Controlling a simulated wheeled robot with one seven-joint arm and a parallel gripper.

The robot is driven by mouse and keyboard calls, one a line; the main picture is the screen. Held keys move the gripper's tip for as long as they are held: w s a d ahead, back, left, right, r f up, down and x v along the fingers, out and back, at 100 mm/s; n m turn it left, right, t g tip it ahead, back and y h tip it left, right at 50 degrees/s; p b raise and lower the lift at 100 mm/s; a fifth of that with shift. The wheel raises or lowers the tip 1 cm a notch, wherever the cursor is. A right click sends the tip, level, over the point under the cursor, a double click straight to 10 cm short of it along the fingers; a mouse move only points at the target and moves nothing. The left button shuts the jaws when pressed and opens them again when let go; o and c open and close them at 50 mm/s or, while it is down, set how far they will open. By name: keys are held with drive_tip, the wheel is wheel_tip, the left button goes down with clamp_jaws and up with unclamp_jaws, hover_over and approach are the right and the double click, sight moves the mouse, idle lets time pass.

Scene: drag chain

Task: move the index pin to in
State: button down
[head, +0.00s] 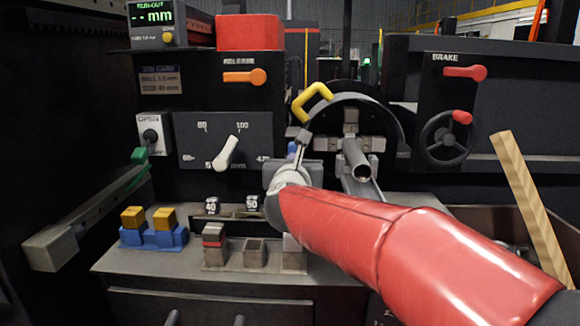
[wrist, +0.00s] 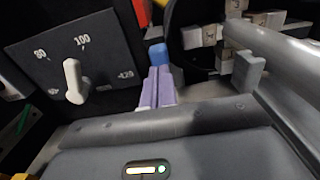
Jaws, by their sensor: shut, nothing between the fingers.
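My gripper (wrist: 157,84) shows in the wrist view as two pale purple fingers, shut together with nothing between them. A blue knob (wrist: 158,54), which looks like the index pin's, stands just beyond the fingertips. I cannot tell whether they touch it. Its shaft, and whether the pin is in or out, are hidden. In the head view the blue knob (head: 292,147) is a small spot left of the chuck, above my gripper body. My red arm reaches in from the lower right, and the fingers are mostly hidden there.
The dial (head: 228,153) with a white pointer is left of the gripper. A yellow handle (head: 312,102) curves above it. The chuck (head: 350,140) and a metal tube (head: 357,160) are close on the right.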

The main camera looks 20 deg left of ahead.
drive_tip(key=b+v, duration=0.1)
drive_tip(key=v, duration=0.9)
drive_tip(key=shift+s, duration=0.2)
drive_tip(key=s+d+f+n+g+h, duration=0.1)
drive_tip(key=s+d+f+n+g, duration=0.3)
drive_tip(key=s+d+f+n, duration=0.3)
drive_tip(key=s+d+f+n+g+h+p, duration=0.1)
drive_tip(key=s+d+f+n+g, duration=0.3)
drive_tip(key=d+n, duration=0.9)
drive_tip(key=s+d+f+n+g+h, duration=0.2)
drive_tip(key=s+d+f+n+g, duration=0.1)
drive_tip(key=s+d+f+n, duration=0.6)
drive_tip(key=s+d+n, duration=0.1)
drive_tip(key=d+n, duration=0.1)
drive_tip(key=n, duration=0.2)
drive_tip(key=shift+s+f+g, duration=0.3)
drive_tip(key=shift+f+g, duration=0.1)
